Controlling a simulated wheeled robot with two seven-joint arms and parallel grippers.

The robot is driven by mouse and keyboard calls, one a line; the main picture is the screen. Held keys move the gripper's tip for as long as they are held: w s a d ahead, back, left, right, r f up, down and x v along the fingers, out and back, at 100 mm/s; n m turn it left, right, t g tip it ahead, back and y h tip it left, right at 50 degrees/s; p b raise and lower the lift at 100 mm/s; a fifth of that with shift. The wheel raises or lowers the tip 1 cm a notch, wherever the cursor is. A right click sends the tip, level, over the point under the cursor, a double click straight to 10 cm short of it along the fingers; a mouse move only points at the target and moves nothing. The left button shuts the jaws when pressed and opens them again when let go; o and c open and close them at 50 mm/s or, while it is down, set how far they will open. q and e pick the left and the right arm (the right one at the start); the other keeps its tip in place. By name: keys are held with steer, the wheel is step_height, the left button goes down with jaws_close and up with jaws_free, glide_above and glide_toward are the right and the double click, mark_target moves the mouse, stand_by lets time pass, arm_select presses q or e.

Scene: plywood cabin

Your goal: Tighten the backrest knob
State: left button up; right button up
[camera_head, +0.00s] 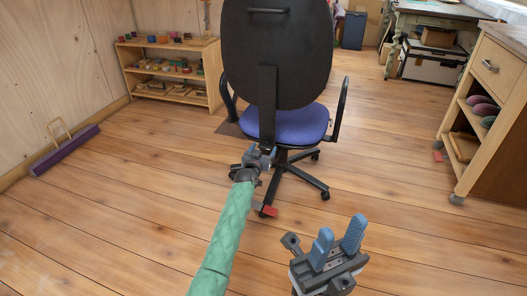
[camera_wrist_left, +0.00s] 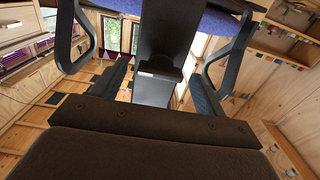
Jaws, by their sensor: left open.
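The office chair has a black backrest (camera_head: 277,50), a blue seat (camera_head: 300,122) and a black upright bar (camera_head: 268,105) behind the seat; its back faces me. My left gripper (camera_head: 264,157) is low behind the bar's lower end, open. In the left wrist view, its two fingers stand apart on either side of the dark bar's lower end (camera_wrist_left: 158,88). I cannot make out the knob clearly there, nor whether the fingers touch anything. My right gripper (camera_head: 339,243) is open and empty, above the floor at the front right, away from the chair.
The chair's armrests (camera_head: 341,108) and wheeled base (camera_head: 302,178) stand around the seat. The floor between is mostly clear.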

arm_select(q)
steer(key=shift+w+d, duration=0.1)
steer(key=shift+w, duration=0.25)
steer(key=shift+c, duration=0.2)
steer(key=c, duration=0.9)
steer(key=shift+c, duration=0.2)
